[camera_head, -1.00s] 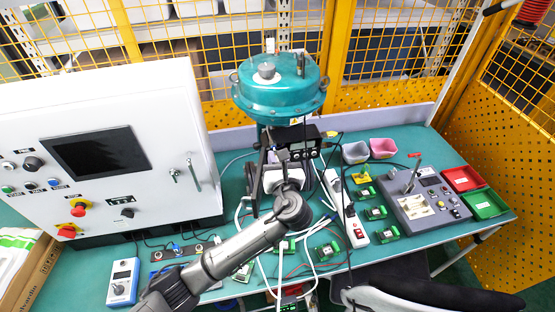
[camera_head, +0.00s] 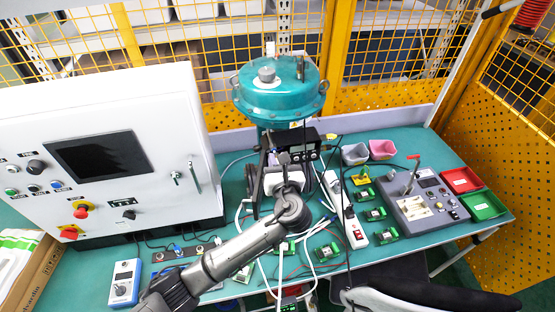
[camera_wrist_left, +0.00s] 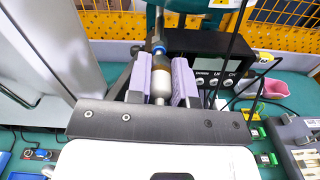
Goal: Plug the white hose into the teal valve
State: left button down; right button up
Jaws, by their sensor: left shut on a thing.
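The teal valve (camera_head: 278,90) stands upright at the back middle of the bench, with a round domed top. My left gripper (camera_head: 284,160) is low in front of it, below the teal housing. In the left wrist view my left gripper (camera_wrist_left: 161,82) is shut, its purple pads on either side of a white hose end (camera_wrist_left: 160,88) with a brass-coloured band. Just beyond it is a fitting with a blue ring (camera_wrist_left: 158,47) on a metal tube, roughly in line. I cannot tell whether the hose end touches or enters this fitting.
A white control cabinet (camera_head: 105,150) stands close on the left. A black display box (camera_wrist_left: 207,75) sits just behind and right of the gripper. A power strip (camera_head: 355,233), green boards, cables and a grey console (camera_head: 428,205) fill the right side.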

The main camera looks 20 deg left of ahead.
dwell(0.4)
pick_arm(q)
jog(key=shift+w+r+p, duration=0.1)
jog(key=shift+p, duration=0.25)
jog(key=shift+a, duration=0.1)
dwell(0.3)
dwell(0.7)
jog(key=shift+p, duration=0.8)
jog(key=shift+w, duration=0.15)
jog(key=shift+w+a, duration=0.35)
jog(key=shift+w, duration=0.05)
